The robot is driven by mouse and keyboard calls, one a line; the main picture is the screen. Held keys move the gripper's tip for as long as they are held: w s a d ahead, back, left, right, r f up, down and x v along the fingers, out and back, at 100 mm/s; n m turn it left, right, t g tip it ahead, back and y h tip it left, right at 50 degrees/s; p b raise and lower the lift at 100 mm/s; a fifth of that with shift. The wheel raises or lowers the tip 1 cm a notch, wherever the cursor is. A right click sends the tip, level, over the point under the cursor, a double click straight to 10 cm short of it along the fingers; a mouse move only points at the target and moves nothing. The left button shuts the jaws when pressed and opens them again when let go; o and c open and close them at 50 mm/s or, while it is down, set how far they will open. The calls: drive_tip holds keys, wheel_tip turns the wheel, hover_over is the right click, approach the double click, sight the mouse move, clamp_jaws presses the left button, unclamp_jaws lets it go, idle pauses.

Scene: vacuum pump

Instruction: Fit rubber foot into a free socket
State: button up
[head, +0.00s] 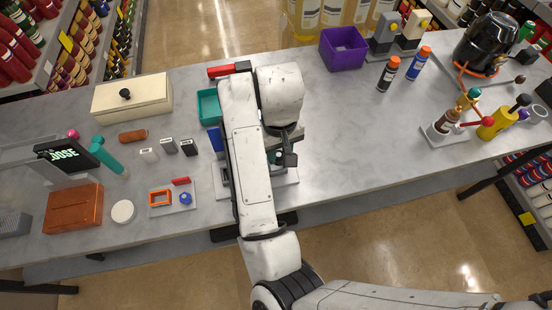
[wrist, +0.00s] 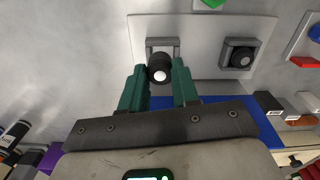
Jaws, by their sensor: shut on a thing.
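My gripper (wrist: 160,76) has green fingers and is shut on a round black rubber foot (wrist: 159,68) with a pale centre. Behind the foot in the wrist view is a grey square socket (wrist: 153,43) on a light grey plate (wrist: 200,32). The foot covers the socket's lower part, and I cannot tell whether it touches or has entered it. A second socket (wrist: 228,62) on the right holds a dark round foot (wrist: 242,57). In the head view my gripper (head: 287,158) is over the plate (head: 288,180), and my arm hides much of the plate; the held foot cannot be made out.
A teal tray (head: 208,106) and a red-and-black item (head: 228,70) lie beyond my arm. Left are a small plate with orange and blue parts (head: 172,208), several small blocks (head: 168,146) and a cream box (head: 132,98). A purple bin (head: 343,48) stands behind.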

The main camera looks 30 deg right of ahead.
drive_tip(key=shift+w+f+b, duration=0.4)
drive_tip(key=shift+w+f, duration=0.1)
drive_tip(key=shift+f, duration=0.25)
drive_tip(key=shift+f+p, duration=0.4)
drive_tip(key=shift+f, duration=1.15)
clamp_jaws()
drive_tip(key=o, duration=0.8)
unclamp_jaws()
drive_tip(key=shift+o, duration=1.2)
drive_tip(key=shift+r, duration=0.2)
